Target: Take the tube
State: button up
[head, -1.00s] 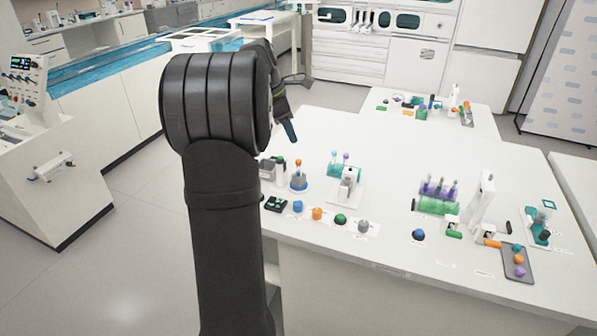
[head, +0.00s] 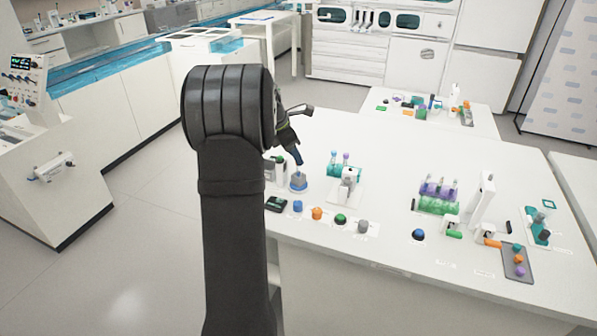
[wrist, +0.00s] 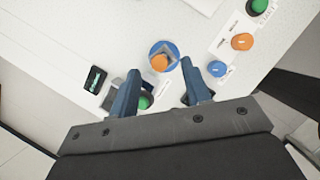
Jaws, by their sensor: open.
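An orange-capped tube (wrist: 159,62) stands in a grey holder on a round blue base (wrist: 153,46) in the wrist view. The blue base (head: 299,187) also shows in the head view, but my gripper hides the tube's top there. My gripper (wrist: 160,69) is open, its two blue fingers on either side of the orange cap in the picture; I cannot tell the height gap. In the head view my gripper (head: 298,163) is just above the holder.
A small dark device (head: 277,204), a blue button (head: 298,206), an orange button (head: 317,213) and a green button (head: 340,218) line the table's front edge. A white device (head: 347,185) stands right of the holder. A green-topped object (wrist: 145,101) is partly behind the left finger.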

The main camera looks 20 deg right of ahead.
aim_at(299, 172)
jog(key=x, duration=0.5)
jog(key=shift+a+f, duration=0.1)
jog(key=shift+f, duration=0.1)
jog(key=c, duration=0.8)
